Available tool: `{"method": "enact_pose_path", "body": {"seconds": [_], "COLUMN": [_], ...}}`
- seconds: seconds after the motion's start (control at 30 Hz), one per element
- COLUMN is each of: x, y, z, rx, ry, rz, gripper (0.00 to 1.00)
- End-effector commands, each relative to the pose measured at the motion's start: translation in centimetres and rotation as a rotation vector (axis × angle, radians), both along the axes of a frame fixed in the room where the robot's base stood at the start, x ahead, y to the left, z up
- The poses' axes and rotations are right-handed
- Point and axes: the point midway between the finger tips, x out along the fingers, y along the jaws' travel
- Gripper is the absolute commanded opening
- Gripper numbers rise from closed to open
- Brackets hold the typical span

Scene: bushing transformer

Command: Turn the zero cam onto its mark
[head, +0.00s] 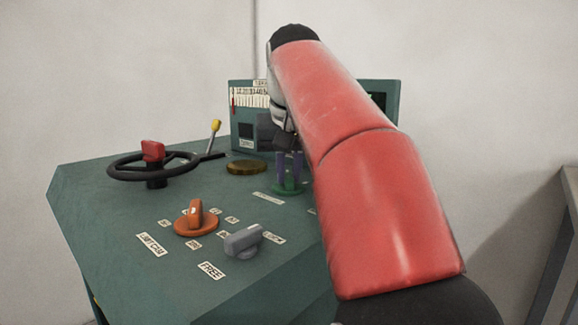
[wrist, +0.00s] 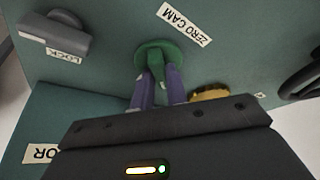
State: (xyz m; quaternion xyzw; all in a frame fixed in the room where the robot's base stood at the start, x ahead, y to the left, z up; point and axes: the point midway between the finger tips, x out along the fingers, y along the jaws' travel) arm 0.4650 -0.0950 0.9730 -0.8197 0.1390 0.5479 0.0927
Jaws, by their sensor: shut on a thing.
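The zero cam is a green knob on a round green disc (wrist: 148,48) set in the dark green console top. In the wrist view, the white ZERO CAM label (wrist: 185,24) lies beside the disc. My gripper (wrist: 159,72) is shut on the cam's raised green grip, one purple finger on each side. In the head view, the cam's disc (head: 288,190) shows below the purple fingers of my gripper (head: 290,177). The knob is mostly hidden there by the fingers. No mark for the cam can be made out clearly.
An orange knob (head: 196,222) and a grey knob (head: 243,240) sit nearer on the console. A brass disc (head: 246,167) is left of the cam. A black handwheel (head: 125,174) and a yellow-tipped lever (head: 215,127) stand farther left. An upright panel (head: 390,92) rises behind.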

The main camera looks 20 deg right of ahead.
Motion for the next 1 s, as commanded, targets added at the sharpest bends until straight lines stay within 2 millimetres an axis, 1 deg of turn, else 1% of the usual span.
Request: {"method": "enact_pose_path", "body": {"seconds": [0.03, 0.2, 0.7, 1.0], "x": [0.0, 0.05, 0.33, 0.39], "y": [0.11, 0.17, 0.36, 0.36], "z": [0.3, 0.37, 0.1, 0.07], "rx": [0.0, -0.001, 0.0, 0.0], "ry": [0.0, 0.001, -0.001, -0.002], "rz": [-0.029, -0.173, -0.617, -0.781], "gripper": [0.0, 0.0, 0.0, 0.0]}}
